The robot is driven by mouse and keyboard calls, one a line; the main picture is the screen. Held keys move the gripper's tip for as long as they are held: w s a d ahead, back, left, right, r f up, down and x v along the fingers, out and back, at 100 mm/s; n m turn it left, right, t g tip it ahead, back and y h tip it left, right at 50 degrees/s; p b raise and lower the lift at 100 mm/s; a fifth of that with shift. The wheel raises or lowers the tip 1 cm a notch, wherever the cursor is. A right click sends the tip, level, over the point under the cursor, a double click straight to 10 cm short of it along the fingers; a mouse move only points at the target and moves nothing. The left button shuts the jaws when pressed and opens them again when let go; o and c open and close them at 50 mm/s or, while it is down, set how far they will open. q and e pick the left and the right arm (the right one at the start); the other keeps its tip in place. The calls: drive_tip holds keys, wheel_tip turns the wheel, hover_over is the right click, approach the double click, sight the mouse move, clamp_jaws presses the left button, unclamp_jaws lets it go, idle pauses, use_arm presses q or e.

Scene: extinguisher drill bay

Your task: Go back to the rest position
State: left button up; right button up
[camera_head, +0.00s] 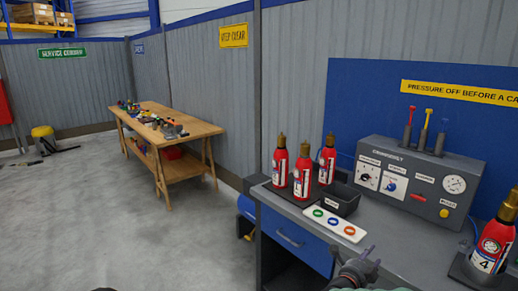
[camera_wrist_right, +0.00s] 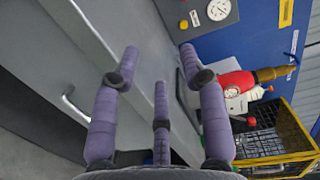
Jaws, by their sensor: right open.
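My right gripper (camera_head: 360,264) is low in the head view, over the front part of the grey workbench (camera_head: 400,241). In the right wrist view its purple fingers (camera_wrist_right: 150,75) are spread apart with nothing between them. A red extinguisher with a brass top and the number 4 (camera_head: 489,245) stands upright on a dark base at the right of the bench. It also shows lying sideways in the right wrist view (camera_wrist_right: 233,82), beyond the fingers and apart from them. My left gripper is not in view.
Several red extinguishers (camera_head: 302,172) stand at the bench's left end, beside a black bin (camera_head: 347,207) and a white card with coloured rings (camera_head: 333,224). A grey control box (camera_head: 430,190) stands behind. A wooden table (camera_head: 190,130) holds tools.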

drive_tip(key=s+a+f+n+g+y+p, duration=0.1)
drive_tip(key=s+a+f+n+y, duration=0.3)
drive_tip(key=f, duration=0.4)
drive_tip(key=s+a+f+n+g+y+p, duration=0.1)
drive_tip(key=s+a+f+n+y+p, duration=0.2)
drive_tip(key=a+f+n, duration=0.45)
drive_tip(key=s+a+f+n+g+y, duration=0.2)
drive_tip(key=s+a+f+n+y, duration=0.15)
drive_tip(key=f, duration=0.55)
drive_tip(key=s+a+f+n+g+y+p, duration=0.1)
drive_tip(key=s+a+f+n+g+y, duration=0.1)
drive_tip(key=s, duration=0.6)
drive_tip(key=s+a+f+n+g+y+p, duration=0.1)
drive_tip(key=s+a+f+n+g+y, duration=0.1)
drive_tip(key=s, duration=0.7)
drive_tip(key=s+a+f+n+g+y, duration=0.2)
drive_tip(key=s+a+f+n+g, duration=0.1)
drive_tip(key=s+a, duration=0.3)
drive_tip(key=shift+s+f+n+g+p, duration=0.25)
drive_tip(key=shift+s+n+g+p, duration=0.35)
drive_tip(key=shift+s, duration=0.6)
drive_tip(key=shift+c, duration=0.5)
